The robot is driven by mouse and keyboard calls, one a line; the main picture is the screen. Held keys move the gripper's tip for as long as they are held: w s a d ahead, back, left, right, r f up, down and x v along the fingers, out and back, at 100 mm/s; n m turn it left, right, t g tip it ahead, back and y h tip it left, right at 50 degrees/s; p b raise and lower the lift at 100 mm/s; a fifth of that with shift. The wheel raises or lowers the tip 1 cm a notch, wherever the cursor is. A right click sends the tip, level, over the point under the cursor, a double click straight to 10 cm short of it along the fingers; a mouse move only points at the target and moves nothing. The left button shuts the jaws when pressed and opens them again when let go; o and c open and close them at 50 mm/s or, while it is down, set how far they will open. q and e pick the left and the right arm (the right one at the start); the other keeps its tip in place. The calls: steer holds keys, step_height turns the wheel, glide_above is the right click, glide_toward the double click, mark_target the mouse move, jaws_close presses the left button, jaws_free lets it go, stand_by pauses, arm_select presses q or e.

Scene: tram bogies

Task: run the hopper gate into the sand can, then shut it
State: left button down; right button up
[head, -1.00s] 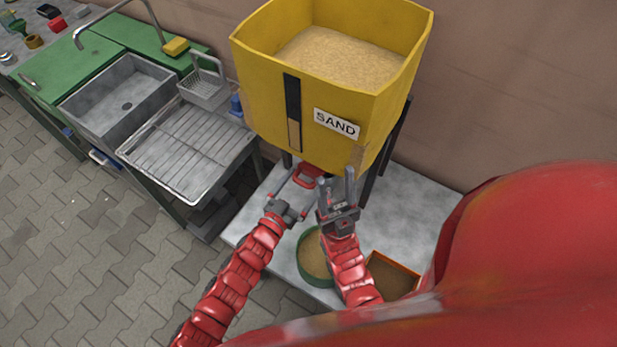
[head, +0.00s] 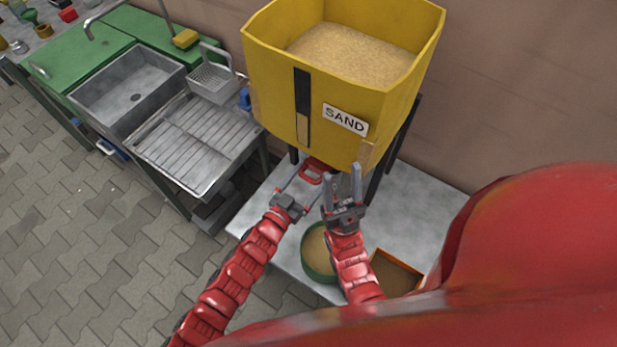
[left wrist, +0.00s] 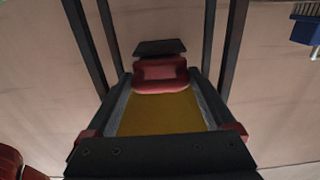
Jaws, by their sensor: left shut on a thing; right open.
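The yellow hopper (head: 270,95), labelled SAND, is filled with sand and stands on dark legs. A red handle (head: 312,170) sticks out under its front edge; it also shows in the left wrist view (left wrist: 160,76). My left gripper (head: 313,175) is shut on this handle, its fingers on either side. My right gripper (head: 343,178) is open, fingers pointing up, just right of the handle and below the hopper. A green round container (head: 309,262) with sand inside stands below, partly hidden by my right arm. I cannot tell whether it is the sand can. The hopper's outlet is hidden.
An orange-rimmed box (head: 397,264) with brown contents sits right of my right arm on the pale slab (head: 430,215). A sink (head: 128,90) and draining board (head: 195,145) stand left, with a wire basket (head: 213,87). The slab's right part is clear.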

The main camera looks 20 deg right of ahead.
arm_select(q)
steer(key=shift+v, duration=1)
steer(key=shift+c, duration=0.3)
jaws_free()
steer(key=shift+d, duration=0.1)
steer(key=shift+o, duration=0.3)
steer(key=shift+s, duration=0.1)
steer(key=b+v, duration=0.2)
steer(key=v, duration=1.5)
steer(key=shift+s, duration=0.15)
